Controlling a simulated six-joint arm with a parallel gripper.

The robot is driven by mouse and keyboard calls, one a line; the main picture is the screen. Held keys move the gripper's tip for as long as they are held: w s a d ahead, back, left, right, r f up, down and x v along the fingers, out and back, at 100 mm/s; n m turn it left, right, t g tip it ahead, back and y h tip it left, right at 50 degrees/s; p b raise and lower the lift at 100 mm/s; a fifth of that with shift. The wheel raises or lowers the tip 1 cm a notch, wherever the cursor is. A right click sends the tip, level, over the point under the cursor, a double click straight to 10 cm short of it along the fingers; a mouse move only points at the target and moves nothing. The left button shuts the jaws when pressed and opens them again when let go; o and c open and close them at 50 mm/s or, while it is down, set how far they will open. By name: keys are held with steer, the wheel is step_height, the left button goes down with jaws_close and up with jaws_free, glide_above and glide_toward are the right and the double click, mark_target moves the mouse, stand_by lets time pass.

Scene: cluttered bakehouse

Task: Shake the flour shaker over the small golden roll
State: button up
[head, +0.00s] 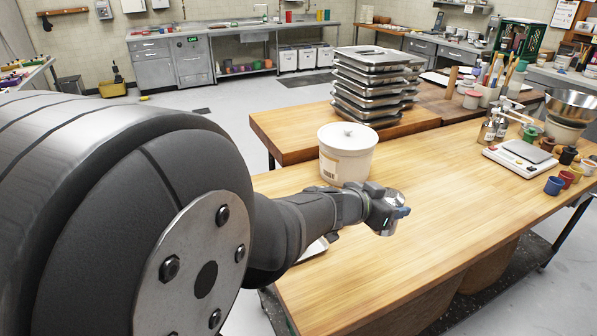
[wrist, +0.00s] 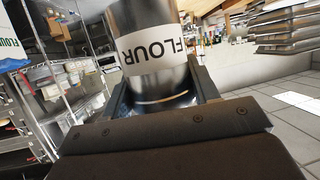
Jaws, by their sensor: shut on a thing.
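My gripper (head: 391,212) is shut on the flour shaker (head: 394,198) above the wooden table. In the wrist view the flour shaker (wrist: 153,72) is a shiny metal cylinder with a white FLOUR label, held between the two fingers of my gripper (wrist: 163,92). Its lettering appears upside down while the room behind looks roughly upright, so the shaker looks turned over. In the head view it is mostly hidden by my gripper. I cannot see the small golden roll in either view. A pale tray edge (head: 314,249) shows beside my forearm, mostly hidden by it.
A white lidded tub (head: 346,156) stands just behind my wrist. A stack of metal trays (head: 375,84) is farther back. A scale (head: 520,156), small coloured cups and a metal bowl (head: 571,104) crowd the right side. The table (head: 455,215) right of my gripper is clear.

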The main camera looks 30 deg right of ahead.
steer(key=w+a+r, duration=0.2)
steer(key=w, duration=0.6)
steer(key=w+a+r, duration=0.2)
steer(key=w, duration=0.7)
steer(key=w+a, duration=1)
steer(key=w, duration=0.1)
steer(key=f+m+t+h, duration=0.1)
steer(key=f+m+t, duration=0.1)
steer(key=f+m, duration=0.3)
steer(key=w+f+m+t+h, duration=0.1)
steer(key=f+m+t+h, duration=0.1)
steer(key=f+m, duration=0.3)
steer(key=w+f+m+t+h, duration=0.1)
steer(key=f+m+t, duration=0.2)
steer(key=f+m, duration=0.3)
steer(key=shift+f+m+t+h, duration=0.1)
steer(key=shift+m+t+h, duration=0.25)
steer(key=shift+m, duration=1.75)
step_height(320, 180, up, 7)
steer(key=n+g+y, duration=0.1)
steer(key=n+y, duration=0.2)
steer(key=n, duration=0.7)
steer(key=shift+y, duration=0.35)
